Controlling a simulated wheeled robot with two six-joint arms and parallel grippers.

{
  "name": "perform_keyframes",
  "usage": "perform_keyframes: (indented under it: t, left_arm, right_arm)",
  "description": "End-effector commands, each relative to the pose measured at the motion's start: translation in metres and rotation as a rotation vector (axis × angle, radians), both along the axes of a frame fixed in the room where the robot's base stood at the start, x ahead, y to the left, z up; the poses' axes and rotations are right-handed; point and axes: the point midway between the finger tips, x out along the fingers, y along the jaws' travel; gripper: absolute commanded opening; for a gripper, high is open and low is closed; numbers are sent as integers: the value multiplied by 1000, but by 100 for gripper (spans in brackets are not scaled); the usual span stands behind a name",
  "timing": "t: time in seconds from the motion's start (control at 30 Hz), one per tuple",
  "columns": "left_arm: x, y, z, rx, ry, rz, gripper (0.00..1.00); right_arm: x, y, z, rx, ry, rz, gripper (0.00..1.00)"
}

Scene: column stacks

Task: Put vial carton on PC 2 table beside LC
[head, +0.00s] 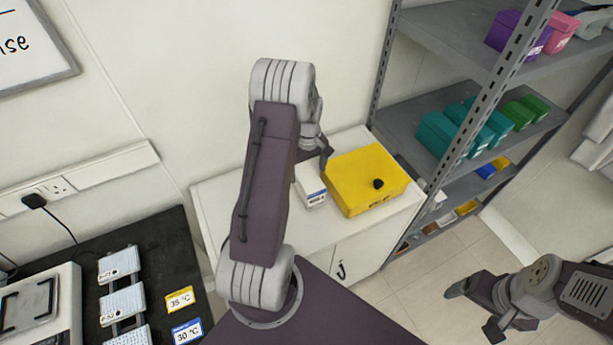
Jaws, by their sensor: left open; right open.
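A small white carton with a blue-edged label (310,187) stands on top of a white cabinet (235,205). It may be the vial carton, but its label is too small to read. My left gripper (323,155) is over the cabinet, just behind the white carton and close to the yellow box. It is open and partly hidden by its own wrist, and I cannot tell whether it touches anything. My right gripper (473,311) is open and empty above the floor at the lower right. I cannot identify a PC 2 table or an LC in this view.
A yellow box with a black knob (362,178) sits right of the carton. A grey metal shelf (470,120) with coloured boxes stands at the right. A dark bench (165,250) at the left holds white racks and temperature cards. Tiled floor (425,275) is clear.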

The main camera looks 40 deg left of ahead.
Motion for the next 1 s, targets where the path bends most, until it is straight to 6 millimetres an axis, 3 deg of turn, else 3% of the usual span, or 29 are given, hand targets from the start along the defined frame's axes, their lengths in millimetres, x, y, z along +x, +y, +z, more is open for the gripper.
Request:
perform_keyframes:
  t: [0.27,0.53,0.77,0.83,1.0]
  left_arm:
    - [0,1,-19,0,0,-1,85]
    - [0,4,-62,0,0,-2,85]
    - [0,4,-68,1,-2,-2,85]
    - [0,4,-68,1,-2,-2,74]
    - [0,4,-68,1,-2,-2,27]
  right_arm:
    - [0,0,7,0,0,0,82]
    - [0,0,21,0,0,0,82]
    - [0,0,20,0,0,0,82]
    - [0,0,20,0,0,0,82]
    - [0,0,20,0,0,0,82]
